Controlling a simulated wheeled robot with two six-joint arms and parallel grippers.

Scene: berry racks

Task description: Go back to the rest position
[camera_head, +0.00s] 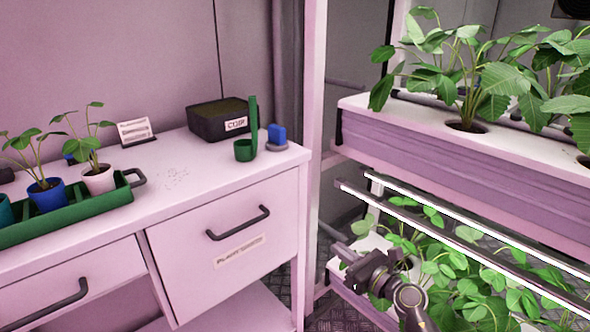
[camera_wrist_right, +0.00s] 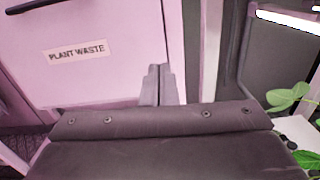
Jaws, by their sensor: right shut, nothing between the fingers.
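My right gripper (camera_head: 345,252) is low at the right of the head view, in front of the lower rack's leaves. In the right wrist view its two grey fingers (camera_wrist_right: 161,85) are together with nothing between them. Behind the fingers in that view is the pale cabinet's front with a "PLANT WASTE" label (camera_wrist_right: 77,52). The gripper appears apart from the cabinet. My left gripper is not in view.
A rack with an upper trough (camera_head: 440,140) and lit lower plants (camera_head: 470,285) stands at right. The cabinet top (camera_head: 175,170) holds a green tray (camera_head: 100,203) of potted seedlings, a black "COIR" box (camera_head: 215,125), a green scoop (camera_head: 244,150) and a blue item (camera_head: 277,135).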

